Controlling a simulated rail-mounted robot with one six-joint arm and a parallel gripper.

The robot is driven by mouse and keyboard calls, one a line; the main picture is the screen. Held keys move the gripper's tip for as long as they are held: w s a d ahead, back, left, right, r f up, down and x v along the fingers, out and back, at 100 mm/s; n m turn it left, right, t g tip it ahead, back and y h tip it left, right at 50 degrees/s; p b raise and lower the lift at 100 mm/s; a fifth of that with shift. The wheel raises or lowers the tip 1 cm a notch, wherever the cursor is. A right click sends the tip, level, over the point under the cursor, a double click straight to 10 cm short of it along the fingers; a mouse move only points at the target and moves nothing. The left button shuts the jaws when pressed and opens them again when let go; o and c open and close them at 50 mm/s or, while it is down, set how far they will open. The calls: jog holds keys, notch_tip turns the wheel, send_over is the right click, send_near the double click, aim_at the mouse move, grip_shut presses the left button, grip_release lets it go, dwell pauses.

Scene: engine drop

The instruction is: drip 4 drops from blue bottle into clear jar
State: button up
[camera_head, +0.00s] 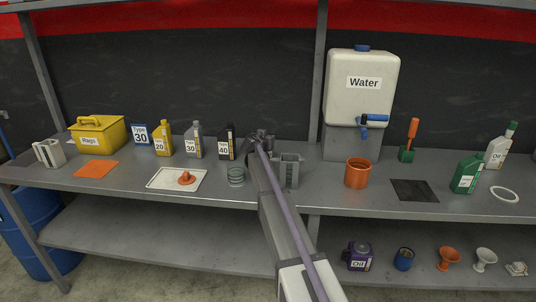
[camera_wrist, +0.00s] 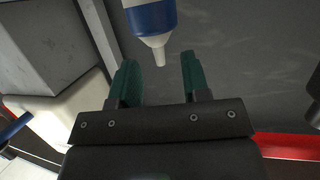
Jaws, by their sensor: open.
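The blue bottle (camera_wrist: 150,18) has a white nozzle and shows at the top of the wrist view, which is upside down. Its nozzle end is in line with the gap between my green fingers. My gripper (camera_wrist: 158,72) is open, with the fingers apart and no grip on the bottle. In the head view my gripper (camera_head: 262,137) is over the back of the bench, and the bottle cannot be made out there behind my arm. The clear jar (camera_head: 236,176) stands on the bench just left of my arm.
A grey holder (camera_head: 289,170) stands right of my arm, close by. An orange cup (camera_head: 358,172) and the water tank (camera_head: 361,90) are further right.

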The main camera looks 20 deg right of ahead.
jog(key=b+x, duration=0.1)
jog(key=x, duration=0.3)
jog(key=shift+w+d+f, duration=0.15)
jog(key=shift+w+f, duration=0.05)
jog(key=shift+w, duration=0.1)
jog(key=shift+s+r, duration=0.1)
jog(key=shift+r, duration=0.05)
grip_shut()
